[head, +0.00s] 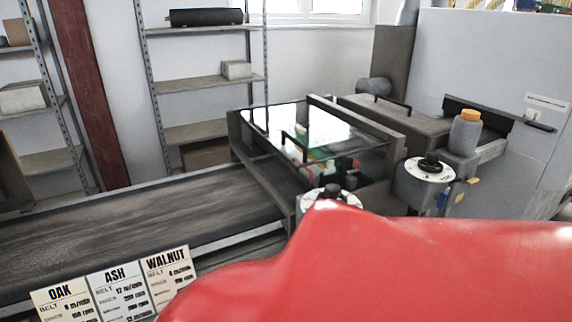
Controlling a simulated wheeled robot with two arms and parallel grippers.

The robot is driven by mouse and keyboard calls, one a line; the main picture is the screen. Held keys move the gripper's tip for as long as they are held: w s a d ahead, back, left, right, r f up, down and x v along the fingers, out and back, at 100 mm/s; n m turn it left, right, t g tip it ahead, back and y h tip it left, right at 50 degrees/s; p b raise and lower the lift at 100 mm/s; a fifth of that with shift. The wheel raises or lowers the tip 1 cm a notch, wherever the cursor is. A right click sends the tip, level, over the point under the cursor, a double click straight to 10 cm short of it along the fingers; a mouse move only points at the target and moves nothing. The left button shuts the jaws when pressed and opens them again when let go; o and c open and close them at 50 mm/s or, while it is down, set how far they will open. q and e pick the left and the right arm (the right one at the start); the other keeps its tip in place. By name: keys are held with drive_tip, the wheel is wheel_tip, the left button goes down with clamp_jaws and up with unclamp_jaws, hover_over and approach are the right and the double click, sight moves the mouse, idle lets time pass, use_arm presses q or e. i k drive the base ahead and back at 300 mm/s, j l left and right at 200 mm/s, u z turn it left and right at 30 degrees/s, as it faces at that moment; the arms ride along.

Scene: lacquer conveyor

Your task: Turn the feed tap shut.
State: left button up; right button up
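No part that I can clearly tell to be the feed tap shows. Two black knobs on white round dials are on the machine: one right of the glass hood (430,165), one at the hood's front corner (331,192), partly hidden below. A grey bottle-like container (464,135) with an orange cap (470,115) stands behind the right knob. Small yellow parts (473,181) and a blue part (442,199) show below that knob, too small to tell what they are. Neither of my grippers is in view.
A large red surface close to the camera hides the lower middle and right. A dark conveyor belt (120,215) runs from the left into the glass-topped hood (310,130). OAK, ASH and WALNUT cards (118,291) stand in front. Metal shelves (205,84) are behind.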

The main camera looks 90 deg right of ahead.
sight(442, 199)
drive_tip(key=k+z, duration=0.1)
drive_tip(key=z, duration=2.65)
drive_tip(key=j+z, duration=0.1)
drive_tip(key=z, duration=0.25)
drive_tip(key=j+z, duration=0.1)
drive_tip(key=z, duration=0.3)
drive_tip(key=j+z, duration=0.1)
drive_tip(key=z, duration=0.25)
drive_tip(key=i+l+z, duration=0.1)
drive_tip(key=l, duration=0.25)
drive_tip(key=i+l, duration=0.15)
drive_tip(key=l, duration=0.25)
drive_tip(key=i+l+z, duration=0.15)
drive_tip(key=l, duration=0.2)
drive_tip(key=i+l+z, duration=0.1)
drive_tip(key=l, duration=0.25)
drive_tip(key=i, duration=0.05)
